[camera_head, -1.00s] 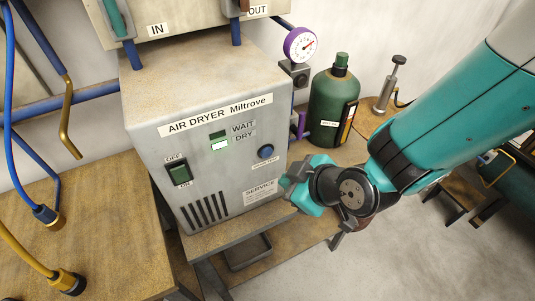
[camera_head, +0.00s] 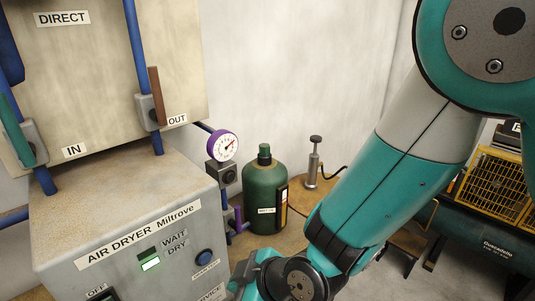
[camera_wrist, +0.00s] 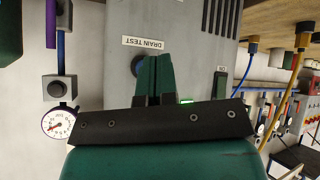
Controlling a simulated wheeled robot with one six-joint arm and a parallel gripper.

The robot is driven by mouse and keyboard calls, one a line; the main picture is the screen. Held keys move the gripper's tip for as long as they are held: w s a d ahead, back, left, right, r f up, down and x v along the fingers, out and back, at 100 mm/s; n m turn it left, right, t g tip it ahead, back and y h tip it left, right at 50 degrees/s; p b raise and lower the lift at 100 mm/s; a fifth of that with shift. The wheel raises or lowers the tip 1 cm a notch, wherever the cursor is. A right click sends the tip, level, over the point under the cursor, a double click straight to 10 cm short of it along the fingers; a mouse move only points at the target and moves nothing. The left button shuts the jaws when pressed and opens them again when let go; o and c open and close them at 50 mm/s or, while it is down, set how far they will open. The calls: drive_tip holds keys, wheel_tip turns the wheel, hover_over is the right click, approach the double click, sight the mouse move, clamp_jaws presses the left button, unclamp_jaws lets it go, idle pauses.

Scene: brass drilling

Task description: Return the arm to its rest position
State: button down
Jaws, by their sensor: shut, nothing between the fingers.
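My teal and grey arm (camera_head: 385,190) reaches down from the upper right in the head view. Its wrist end is at the bottom edge, in front of the right side of the air dryer (camera_head: 115,245). In the wrist view my gripper (camera_wrist: 154,60) has its two green fingers together, with nothing between them. The fingers point at the dryer's grey front panel (camera_wrist: 195,30). They overlap part of the round drain test button (camera_wrist: 137,66), just below its upside-down label. I cannot tell whether they touch the panel. The button also shows uncovered in the head view (camera_head: 204,257).
A purple-rimmed gauge (camera_head: 223,146) and a green cylinder (camera_head: 263,190) stand right of the dryer, close to my arm. A hand pump (camera_head: 313,165) is behind. A yellow cage (camera_head: 497,185) is at far right. Valve handles and blue pipes are at the left.

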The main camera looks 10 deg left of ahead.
drive_tip(key=d+r+m+g+h, duration=0.2)
drive_tip(key=d+r+m, duration=0.4)
drive_tip(key=d+r, duration=0.6)
drive_tip(key=s+d+r+m+g+h, duration=0.1)
drive_tip(key=s+d+r+m, duration=0.3)
drive_tip(key=s+d, duration=0.5)
drive_tip(key=shift+d+r+h, duration=0.7)
drive_tip(key=shift+d+r, duration=0.2)
drive_tip(key=shift+d, duration=0.25)
